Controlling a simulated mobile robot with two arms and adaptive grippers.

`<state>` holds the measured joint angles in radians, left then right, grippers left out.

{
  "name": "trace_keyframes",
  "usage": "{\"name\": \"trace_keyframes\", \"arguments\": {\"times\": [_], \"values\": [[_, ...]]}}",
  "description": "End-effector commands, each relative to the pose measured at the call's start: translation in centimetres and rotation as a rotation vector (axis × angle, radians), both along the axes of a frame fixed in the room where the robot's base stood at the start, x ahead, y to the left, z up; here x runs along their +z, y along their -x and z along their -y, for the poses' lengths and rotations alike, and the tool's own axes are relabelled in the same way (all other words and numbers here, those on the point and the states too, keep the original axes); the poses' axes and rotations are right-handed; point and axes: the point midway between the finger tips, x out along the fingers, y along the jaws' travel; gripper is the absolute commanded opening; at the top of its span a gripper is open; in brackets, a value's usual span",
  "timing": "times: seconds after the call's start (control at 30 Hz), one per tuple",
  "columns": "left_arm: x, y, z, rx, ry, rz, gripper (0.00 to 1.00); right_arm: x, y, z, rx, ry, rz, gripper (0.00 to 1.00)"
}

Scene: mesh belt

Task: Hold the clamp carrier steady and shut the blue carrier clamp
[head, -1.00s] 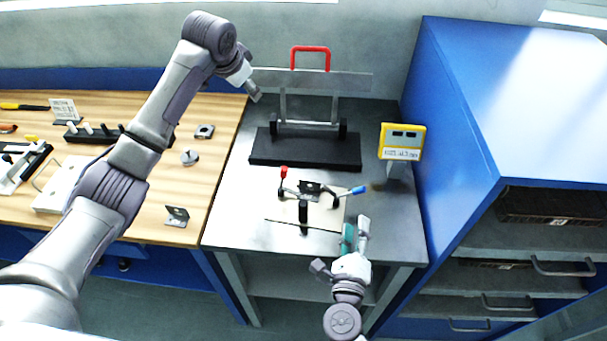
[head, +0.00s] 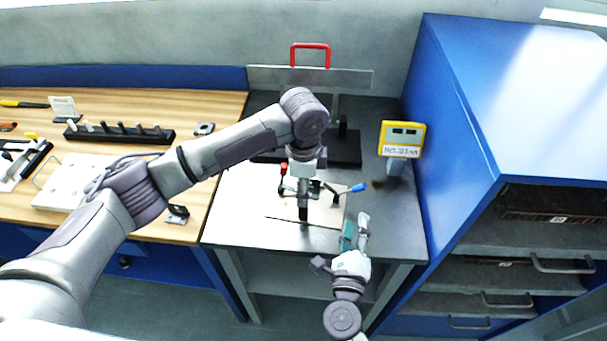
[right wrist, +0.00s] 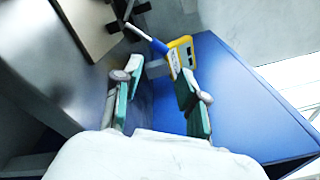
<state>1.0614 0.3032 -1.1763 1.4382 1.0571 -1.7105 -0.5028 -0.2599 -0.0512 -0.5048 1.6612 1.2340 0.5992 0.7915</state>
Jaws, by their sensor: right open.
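The clamp carrier (head: 322,214) is a pale plate with dark clamp parts on the grey bench. The blue carrier clamp's handle (head: 357,188) sticks out to the right; it also shows in the right wrist view (right wrist: 159,46), just beyond my fingertips. A red handle (head: 283,170) stands upright at the carrier's left. My left gripper (head: 304,178) points down over the carrier's middle; its fingers blend with the dark parts, so contact and opening are unclear. My right gripper (head: 355,232) is at the bench's front right, below the blue handle; its fingers (right wrist: 158,78) are apart and empty.
A yellow display (head: 402,139) stands right of the carrier, near the blue cabinet (head: 460,130). Behind the carrier is a black block (head: 347,148) and a red-handled frame (head: 310,47). A wooden bench (head: 215,108) with tools lies left.

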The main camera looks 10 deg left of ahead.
Motion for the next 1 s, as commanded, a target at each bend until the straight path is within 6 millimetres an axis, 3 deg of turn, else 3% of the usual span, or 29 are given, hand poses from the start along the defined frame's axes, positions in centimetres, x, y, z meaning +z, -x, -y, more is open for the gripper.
{"name": "trace_keyframes", "arguments": {"times": [0.2, 0.43, 0.6, 0.9, 1.0], "values": [[-4.5, 0.1, 0.0, 0.002, -0.001, -0.002, 0.56, 0.0, 0.0, 0.0, 0.000, 0.000, 0.000, 0.42], [-7.8, 0.0, 0.0, 0.002, -0.001, 0.000, 0.56, 0.0, 0.0, 0.0, 0.000, 0.000, 0.000, 0.42], [-8.8, 0.0, 0.0, 0.002, 0.000, 0.001, 0.56, 0.0, 0.0, 0.0, 0.000, 0.000, 0.000, 0.42], [-9.0, 0.0, 0.0, 0.001, 0.001, 0.001, 0.56, 0.0, 0.0, 0.0, 0.000, 0.000, 0.000, 0.42], [-9.0, 0.0, 0.0, 0.001, 0.001, 0.001, 0.39, 0.0, 0.0, 0.0, 0.000, 0.000, 0.000, 0.42]]}}
